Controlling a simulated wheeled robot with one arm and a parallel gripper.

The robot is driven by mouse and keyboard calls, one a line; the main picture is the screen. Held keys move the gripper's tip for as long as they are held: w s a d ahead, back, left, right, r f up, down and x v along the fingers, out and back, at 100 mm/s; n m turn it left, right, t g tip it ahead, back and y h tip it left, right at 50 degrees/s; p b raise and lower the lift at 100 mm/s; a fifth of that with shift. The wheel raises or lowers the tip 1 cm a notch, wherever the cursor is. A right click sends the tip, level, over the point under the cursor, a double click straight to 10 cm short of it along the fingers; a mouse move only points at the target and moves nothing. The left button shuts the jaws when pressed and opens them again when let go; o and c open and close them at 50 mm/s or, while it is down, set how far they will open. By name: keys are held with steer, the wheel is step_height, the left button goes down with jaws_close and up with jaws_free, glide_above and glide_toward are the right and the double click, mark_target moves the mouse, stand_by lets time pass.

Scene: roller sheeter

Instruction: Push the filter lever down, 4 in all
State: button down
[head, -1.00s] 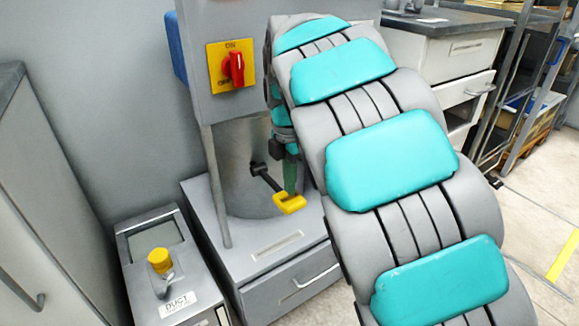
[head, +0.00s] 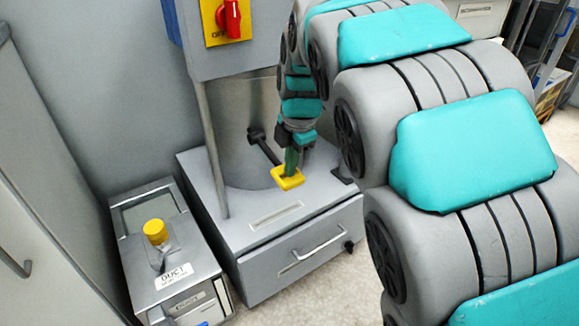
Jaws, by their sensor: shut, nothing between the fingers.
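The lever is a black bar (head: 265,150) with a yellow end (head: 287,179). It slants down and right from a black pivot on the grey cylinder above the machine's base cabinet. My gripper (head: 291,166) points down, with its green fingers shut and empty. The fingertips are at the yellow end, seemingly on or just over it; I cannot tell whether they touch. My arm covers the right part of the machine.
A grey box (head: 168,262) labelled DUCT, with a yellow knob (head: 155,232), stands at the lower left. The machine's red switch (head: 229,18) sits on a yellow plate above. A drawer (head: 300,262) is below the lever.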

steer(key=shift+f+t+y+b, duration=0.35)
steer(key=shift+f+t+b, duration=0.15)
steer(key=shift+f+b, duration=0.5)
steer(key=shift+f+t+y+b, duration=0.35)
steer(key=shift+f+t+b, duration=0.15)
steer(key=shift+f+b, duration=0.45)
steer(key=shift+s+f, duration=0.1)
steer(key=shift+f, duration=0.2)
steer(key=shift+s+a+r, duration=0.1)
steer(key=shift+r, duration=0.45)
steer(key=w+p+v, duration=0.1)
steer(key=p+v, duration=0.1)
steer(key=v, duration=1.2)
steer(key=shift+r, duration=0.15)
steer(key=shift+a, duration=0.1)
step_height(320, 180, up, 7)
steer(key=g+h+p, duration=0.2)
steer(key=g+p, duration=0.1)
steer(key=p, duration=0.6)
glide_above(290, 181)
steer(key=w, duration=0.1)
steer(key=shift+w+a+r+g+h+p, duration=0.25)
steer(key=shift+w+r+g+p, duration=0.2)
steer(key=shift+p, duration=0.25)
